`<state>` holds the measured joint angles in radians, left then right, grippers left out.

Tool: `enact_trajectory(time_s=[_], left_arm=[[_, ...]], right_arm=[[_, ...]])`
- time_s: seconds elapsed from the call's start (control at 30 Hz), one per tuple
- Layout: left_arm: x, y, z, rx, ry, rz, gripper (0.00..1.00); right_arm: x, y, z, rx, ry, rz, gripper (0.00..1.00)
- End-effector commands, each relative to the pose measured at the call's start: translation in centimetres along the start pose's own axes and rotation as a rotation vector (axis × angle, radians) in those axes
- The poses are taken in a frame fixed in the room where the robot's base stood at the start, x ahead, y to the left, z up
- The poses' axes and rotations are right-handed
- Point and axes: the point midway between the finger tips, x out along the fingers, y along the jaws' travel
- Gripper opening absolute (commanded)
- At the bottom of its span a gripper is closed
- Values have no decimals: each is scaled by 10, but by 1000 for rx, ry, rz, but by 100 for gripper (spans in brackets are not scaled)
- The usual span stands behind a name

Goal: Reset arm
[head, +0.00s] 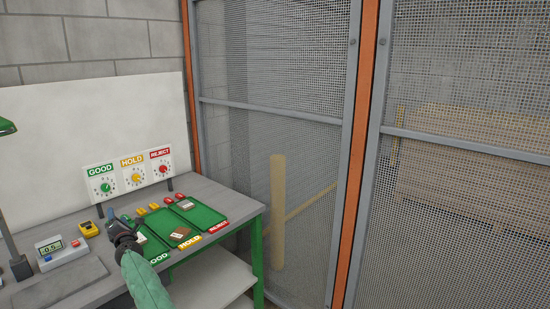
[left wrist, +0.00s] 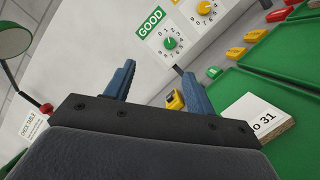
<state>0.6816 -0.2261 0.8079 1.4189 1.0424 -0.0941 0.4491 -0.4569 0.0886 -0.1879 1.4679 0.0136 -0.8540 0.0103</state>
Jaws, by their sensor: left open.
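My left gripper (head: 124,219) is over the front of the workbench, beside the green GOOD tray (head: 155,247). Its two blue fingers are apart with nothing between them; the left wrist view shows this gripper (left wrist: 158,70) too. A white-topped board (head: 142,239) lies in the GOOD tray, partly hidden by the gripper; the left wrist view shows this board (left wrist: 263,120) with "o 31" on it. A brown board with a pale label (head: 181,233) lies in the HOLD tray (head: 167,221). My right gripper is not in view.
Dial panels marked GOOD (head: 102,184), HOLD (head: 133,175) and REJECT (head: 161,167) stand behind the trays. A digital meter (head: 50,247) and a yellow device (head: 88,229) sit left on the bench (head: 235,198). A mesh fence (head: 275,130) stands to the right.

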Motion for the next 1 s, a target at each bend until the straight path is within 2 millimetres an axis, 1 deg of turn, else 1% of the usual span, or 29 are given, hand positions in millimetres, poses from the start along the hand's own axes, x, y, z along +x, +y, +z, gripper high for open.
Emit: enact_trajectory(time_s=[0.03,0.07,0.27,0.47,0.57,0.77,0.8,0.87,0.9,0.97,1.0], left_arm=[[-11,0,-5,73,-40,-9,55],[-17,0,-6,119,-67,-16,55],[-64,-7,-4,408,-249,-79,55],[-124,-28,0,688,-431,-166,55],[-159,-41,0,822,-523,-216,55],[-235,-68,-2,1071,-703,-325,55],[-252,-73,-4,1119,-739,-348,55],[-277,-80,-6,1190,-793,-383,55],[-295,-85,-8,1236,-830,-408,55],[-322,-92,-12,1303,-885,-445,55],[-340,-96,-15,1347,-922,-470,55]], right_arm=[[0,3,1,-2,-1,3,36],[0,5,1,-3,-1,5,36],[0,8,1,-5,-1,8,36],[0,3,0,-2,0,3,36],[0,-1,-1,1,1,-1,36],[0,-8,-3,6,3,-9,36],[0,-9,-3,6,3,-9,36],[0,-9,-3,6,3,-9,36],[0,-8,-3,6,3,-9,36],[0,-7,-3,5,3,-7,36],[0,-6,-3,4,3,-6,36]])
